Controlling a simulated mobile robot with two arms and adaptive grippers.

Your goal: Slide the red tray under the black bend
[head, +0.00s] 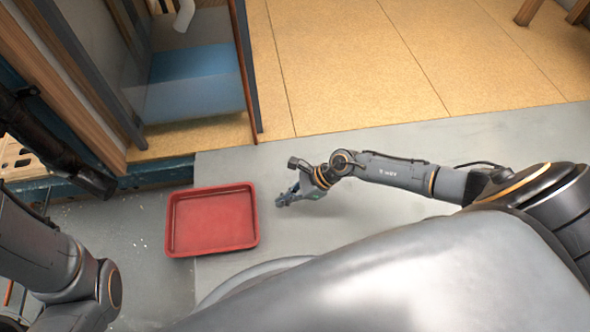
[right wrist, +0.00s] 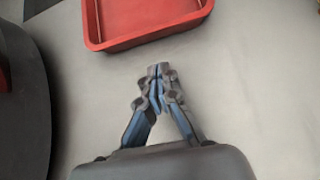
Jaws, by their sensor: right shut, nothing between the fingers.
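The red tray (head: 212,220) is a shallow rectangular tray lying flat and empty on the grey floor, left of my right gripper. In the right wrist view, part of the red tray (right wrist: 135,42) shows at the top, ahead of the fingertips. My right gripper (head: 281,201) is shut and empty, low over the floor, a short gap from the tray's right side. Its fingertips meet in the right wrist view (right wrist: 159,70). A black, pipe-like part (head: 65,150) is at the left edge; I cannot tell for sure that it is the black bend. My left gripper is not in view.
A cabinet-like bay with a blue floor (head: 195,80) and a white pipe (head: 184,14) stands at the back left. A dark blue beam (head: 150,174) runs behind the tray. Small white specks (head: 142,242) lie left of the tray. The grey floor behind my right arm is clear.

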